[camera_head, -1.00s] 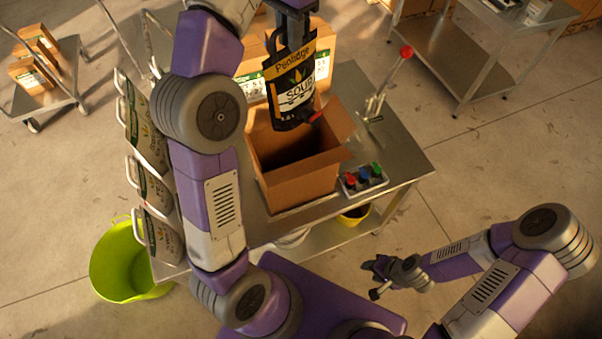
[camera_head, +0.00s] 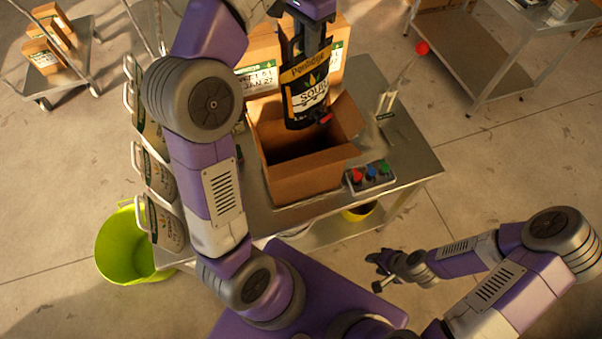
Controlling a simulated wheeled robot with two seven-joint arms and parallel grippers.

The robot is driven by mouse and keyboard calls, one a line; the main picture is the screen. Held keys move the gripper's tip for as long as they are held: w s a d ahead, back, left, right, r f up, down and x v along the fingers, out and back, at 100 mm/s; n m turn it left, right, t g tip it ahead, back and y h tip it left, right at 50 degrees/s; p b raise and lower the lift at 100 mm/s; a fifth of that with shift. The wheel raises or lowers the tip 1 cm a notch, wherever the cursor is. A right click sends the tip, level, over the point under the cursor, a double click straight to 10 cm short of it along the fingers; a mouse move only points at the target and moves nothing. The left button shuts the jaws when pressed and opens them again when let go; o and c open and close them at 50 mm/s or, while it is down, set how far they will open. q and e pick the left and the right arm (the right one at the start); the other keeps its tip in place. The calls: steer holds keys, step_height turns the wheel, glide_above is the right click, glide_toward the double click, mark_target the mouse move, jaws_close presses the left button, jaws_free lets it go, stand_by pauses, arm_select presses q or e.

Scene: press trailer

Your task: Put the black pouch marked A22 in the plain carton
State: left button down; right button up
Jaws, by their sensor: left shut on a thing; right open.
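No A22 mark is legible. The carton stands on a metal table with its flaps spread. My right gripper (camera_head: 383,273) is open and empty, low to the right, in front of the table and away from the carton.
Printed cartons (camera_head: 262,80) stand behind the plain one.

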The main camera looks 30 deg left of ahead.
mark_target(305, 117)
arm_select(q)
steer(key=shift+s+f+b, duration=0.1)
steer(key=shift+f+b, duration=0.65)
steer(key=shift+b, duration=0.05)
steer(key=shift+f, duration=0.35)
step_height(305, 117, down, 22)
steer(key=b, duration=0.3)
steer(key=shift+f, duration=0.2)
step_height(305, 117, down, 5)
steer(key=shift+f, duration=0.15)
steer(key=shift+f+b, duration=0.1)
steer(key=shift+b, duration=0.2)
